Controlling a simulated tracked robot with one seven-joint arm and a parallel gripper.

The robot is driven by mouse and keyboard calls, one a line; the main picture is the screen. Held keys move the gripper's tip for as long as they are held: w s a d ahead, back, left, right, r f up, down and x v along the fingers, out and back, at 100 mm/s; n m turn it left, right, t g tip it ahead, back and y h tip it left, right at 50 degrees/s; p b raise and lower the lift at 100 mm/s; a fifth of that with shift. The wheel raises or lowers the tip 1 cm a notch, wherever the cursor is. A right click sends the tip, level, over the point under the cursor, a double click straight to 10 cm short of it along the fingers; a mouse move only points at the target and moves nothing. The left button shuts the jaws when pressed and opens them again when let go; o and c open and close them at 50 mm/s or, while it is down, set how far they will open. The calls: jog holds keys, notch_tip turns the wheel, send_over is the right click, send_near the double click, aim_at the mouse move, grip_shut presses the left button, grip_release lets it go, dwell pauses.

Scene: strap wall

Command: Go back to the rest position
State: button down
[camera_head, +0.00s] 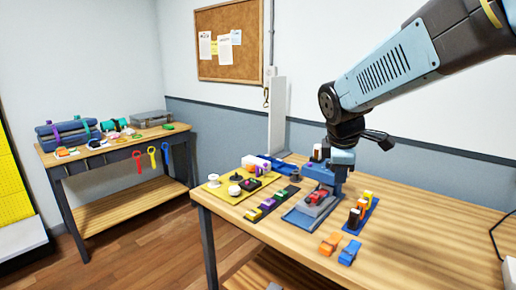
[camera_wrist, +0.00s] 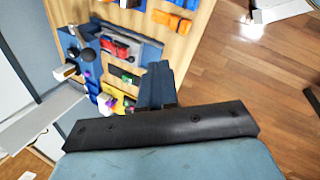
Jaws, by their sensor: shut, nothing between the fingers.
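My gripper (camera_head: 341,168) hangs from my arm over the wooden workbench (camera_head: 415,235) in the head view, pointing down. In the wrist view my gripper (camera_wrist: 157,72) shows as two dark blue fingers close together, with nothing seen between them. It is close to a blue-grey fixture (camera_head: 300,217) with a red piece (camera_head: 317,197) on it; I cannot tell whether it touches. The fixture, with the red piece, also shows in the wrist view (camera_wrist: 118,46), beside the fingers. Part of the bench behind my gripper is hidden.
Left of the fixture are a yellow tray (camera_head: 222,193) and a row of coloured blocks (camera_head: 268,206). Orange (camera_head: 330,244) and blue (camera_head: 350,252) pieces lie near the front edge. A tall pale panel (camera_head: 277,115) stands behind.

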jog(key=s+d+r+m+t+y, duration=0.1)
jog(key=s+d+r+m+y, duration=0.1)
jog(key=s+m, duration=1.2)
jog(key=shift+s+d+m+t, duration=0.3)
jog(key=shift+s+d+m, duration=0.1)
jog(key=shift+s+d, duration=0.2)
